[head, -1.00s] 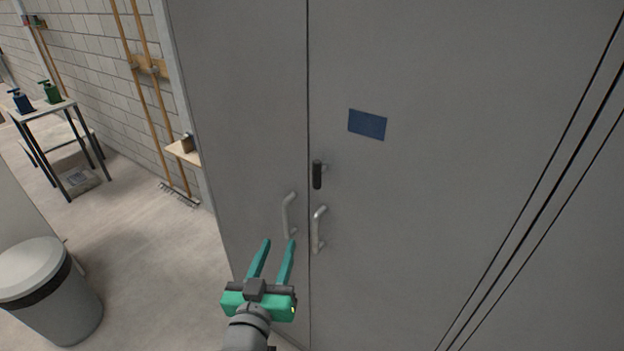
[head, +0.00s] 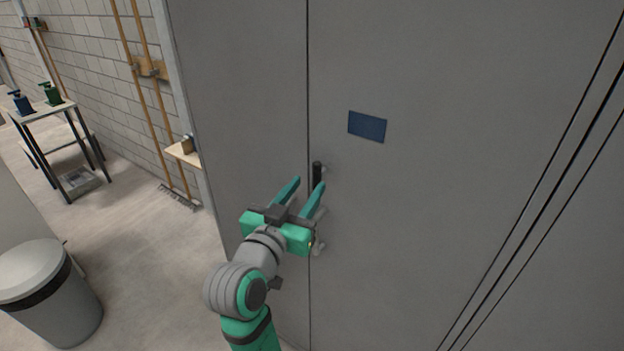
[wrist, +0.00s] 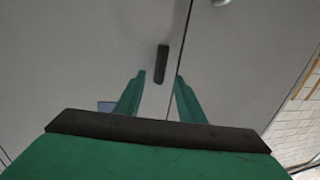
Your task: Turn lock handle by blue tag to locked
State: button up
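The lock handle is a short black bar (head: 317,174) standing upright on the right cabinet door, near the seam between the doors. The blue tag (head: 367,126) is a dark blue rectangle on the same door, up and to the right of it. My gripper (head: 306,186) is open and empty, its teal fingers pointing up at the door just below and left of the handle. In the wrist view the handle (wrist: 161,64) lies ahead of the two parted fingers (wrist: 159,82), between their lines.
A pale door pull (head: 318,246) below the handle is partly hidden by my gripper. A grey bin (head: 45,290) stands at the lower left. A small wooden shelf (head: 181,154) juts from the wall left of the cabinet. The door around the tag is bare.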

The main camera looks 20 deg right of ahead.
aim_at(315, 175)
jog(key=shift+x, duration=2.15)
grip_shut()
